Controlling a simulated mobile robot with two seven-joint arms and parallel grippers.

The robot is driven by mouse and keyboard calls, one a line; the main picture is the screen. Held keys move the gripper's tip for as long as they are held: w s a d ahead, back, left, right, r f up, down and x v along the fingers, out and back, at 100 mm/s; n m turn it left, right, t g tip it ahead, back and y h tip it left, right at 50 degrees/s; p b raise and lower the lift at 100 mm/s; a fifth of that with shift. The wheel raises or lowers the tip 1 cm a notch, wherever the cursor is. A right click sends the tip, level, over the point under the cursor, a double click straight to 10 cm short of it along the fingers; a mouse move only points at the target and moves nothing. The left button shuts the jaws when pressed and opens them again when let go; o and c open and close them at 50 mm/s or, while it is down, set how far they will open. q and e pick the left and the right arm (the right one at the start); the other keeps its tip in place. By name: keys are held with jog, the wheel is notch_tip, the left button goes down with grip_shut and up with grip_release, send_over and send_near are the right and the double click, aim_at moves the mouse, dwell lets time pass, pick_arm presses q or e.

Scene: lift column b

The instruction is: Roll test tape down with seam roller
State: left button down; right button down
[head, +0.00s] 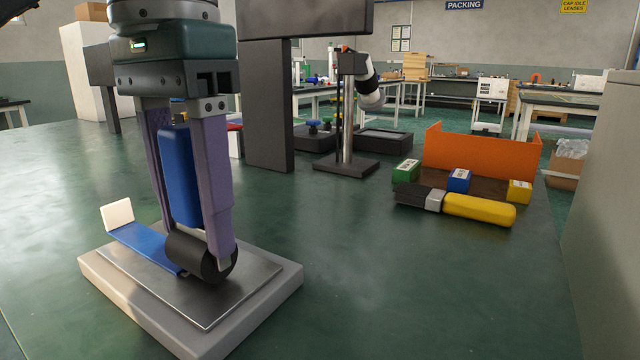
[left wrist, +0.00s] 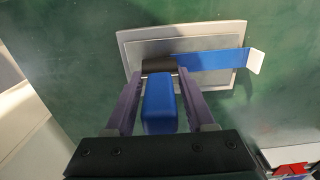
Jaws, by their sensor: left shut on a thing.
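My left gripper (head: 195,232) is shut on the blue handle of the seam roller (head: 180,178), held upright. The roller's black wheel (head: 203,260) is down at the steel plate (head: 245,280), at the near end of the blue test tape (head: 145,247). The tape lies along the plate and reaches past its edge to an upturned white tab (head: 117,214). In the left wrist view the blue handle (left wrist: 160,108) is between the fingers, the dark wheel (left wrist: 158,65) is on the plate, and the tape (left wrist: 210,60) runs right to its tab (left wrist: 255,61). My right gripper is out of view.
The plate's pale base (head: 95,277) sits on the green bench. A dark stand (head: 347,166) is behind. The middle bench is clear.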

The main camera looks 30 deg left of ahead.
aim_at(185, 127)
pick_arm(q)
jog(key=shift+d, duration=0.25)
jog(key=shift+r+p, duration=2.15)
jog(key=shift+r, duration=0.9)
jog(key=shift+r, duration=0.1)
notch_tip(185, 127, up, 3)
jog(key=shift+f+p, duration=0.1)
jog(key=shift+p, duration=1.1)
